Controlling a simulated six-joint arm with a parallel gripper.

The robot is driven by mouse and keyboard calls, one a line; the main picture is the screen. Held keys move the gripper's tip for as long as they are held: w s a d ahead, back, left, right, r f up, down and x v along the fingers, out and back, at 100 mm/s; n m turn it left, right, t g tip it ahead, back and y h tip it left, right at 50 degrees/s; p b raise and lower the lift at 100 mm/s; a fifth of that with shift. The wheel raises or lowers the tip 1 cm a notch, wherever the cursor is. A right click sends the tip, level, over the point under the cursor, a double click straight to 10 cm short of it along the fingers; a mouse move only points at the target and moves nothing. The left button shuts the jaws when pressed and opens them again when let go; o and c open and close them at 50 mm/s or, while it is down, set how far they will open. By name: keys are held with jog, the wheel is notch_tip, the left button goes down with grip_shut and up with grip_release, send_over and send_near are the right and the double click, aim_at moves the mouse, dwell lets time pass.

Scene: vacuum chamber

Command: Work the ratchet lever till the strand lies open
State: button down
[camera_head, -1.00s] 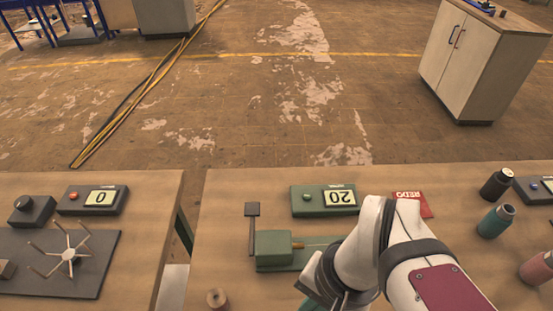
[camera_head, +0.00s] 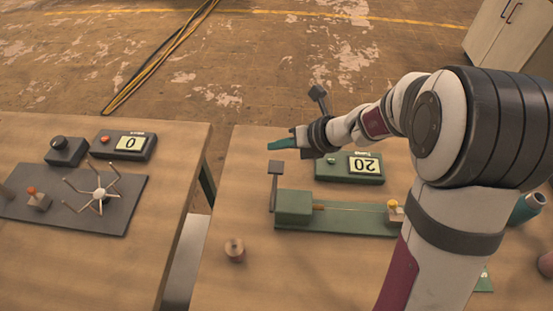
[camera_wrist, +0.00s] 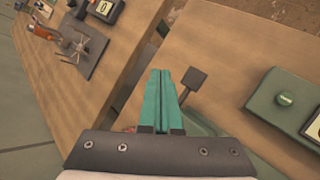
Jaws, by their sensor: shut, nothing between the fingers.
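The ratchet lever is a dark upright bar with a square pad (camera_head: 277,168), at the left end of a green fixture (camera_head: 345,220). Its pad also shows in the wrist view (camera_wrist: 193,77), just right of my fingertips. A thin orange-brown strand (camera_head: 330,208) runs right from the fixture's green block (camera_head: 294,205) toward a small clamp with a yellow knob (camera_head: 393,204). My gripper (camera_head: 274,145) has teal fingers, shut and empty, above and beyond the lever in the head view. The fingers also show in the wrist view (camera_wrist: 163,80). Contact with the lever is not visible.
A wooden spool (camera_head: 235,250) stands at the front left. A gap separates this bench from the left one, which holds a spoked wheel (camera_head: 99,194) and a readout (camera_head: 127,145) showing 0.

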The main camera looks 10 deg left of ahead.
aim_at(279, 174)
jog(key=shift+f, duration=0.1)
jog(key=shift+w+f, duration=0.15)
jog(key=shift+f, duration=4.15)
jog(key=shift+f, duration=0.1)
jog(key=shift+f, duration=0.3)
jog(key=shift+f, duration=1.3)
jog(key=shift+r, duration=1.7)
jog(key=shift+r, duration=2.5)
